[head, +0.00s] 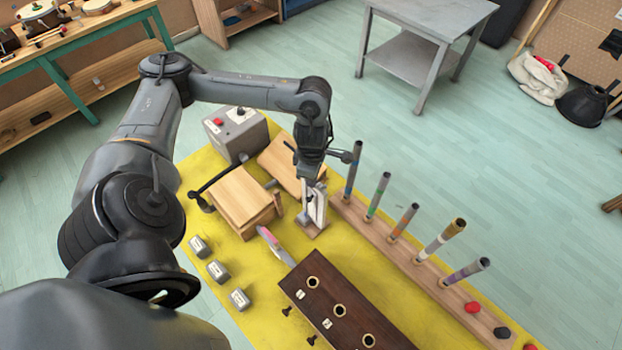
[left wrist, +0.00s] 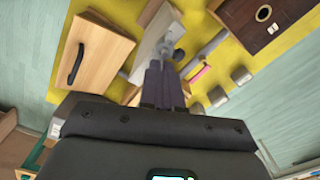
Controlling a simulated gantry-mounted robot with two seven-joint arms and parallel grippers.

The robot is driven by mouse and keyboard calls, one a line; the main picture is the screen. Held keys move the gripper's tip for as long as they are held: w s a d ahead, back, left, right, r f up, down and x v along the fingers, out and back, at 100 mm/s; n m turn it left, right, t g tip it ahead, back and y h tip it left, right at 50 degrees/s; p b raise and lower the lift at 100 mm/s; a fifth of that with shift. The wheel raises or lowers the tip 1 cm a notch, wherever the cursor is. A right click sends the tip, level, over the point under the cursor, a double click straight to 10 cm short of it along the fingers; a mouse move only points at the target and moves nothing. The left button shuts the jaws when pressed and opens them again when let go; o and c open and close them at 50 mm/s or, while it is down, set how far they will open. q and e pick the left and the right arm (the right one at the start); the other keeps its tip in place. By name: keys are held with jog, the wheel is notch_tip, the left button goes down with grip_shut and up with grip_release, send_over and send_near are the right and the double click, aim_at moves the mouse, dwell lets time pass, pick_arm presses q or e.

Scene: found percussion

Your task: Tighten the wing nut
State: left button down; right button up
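My left gripper (head: 309,186) points down in the head view at a small stand with an upright light metal plate (head: 318,208) on a wooden base. In the left wrist view its two dark fingers (left wrist: 164,70) are close together, with their tips at a small grey rounded part (left wrist: 178,55) by the pale plate. This may be the wing nut. I cannot tell whether the fingers touch or grip it. In the head view the gripper hides the nut. My right gripper is not in view.
On the yellow mat (head: 205,165) are a wooden box (head: 236,197), a grey box with a red knob (head: 236,135), a rail with several upright tubes (head: 399,222), a dark block with holes (head: 312,300) and grey weights (head: 217,270). A pink-handled tool (head: 274,243) lies close to the stand.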

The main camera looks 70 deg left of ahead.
pick_arm(q)
jog(key=shift+w+a+m, duration=0.1)
jog(key=shift+m, duration=0.3)
jog(key=c, duration=1.8)
grip_release()
jog(key=shift+m, duration=0.5)
jog(key=o, duration=0.5)
jog(key=shift+o, duration=0.2)
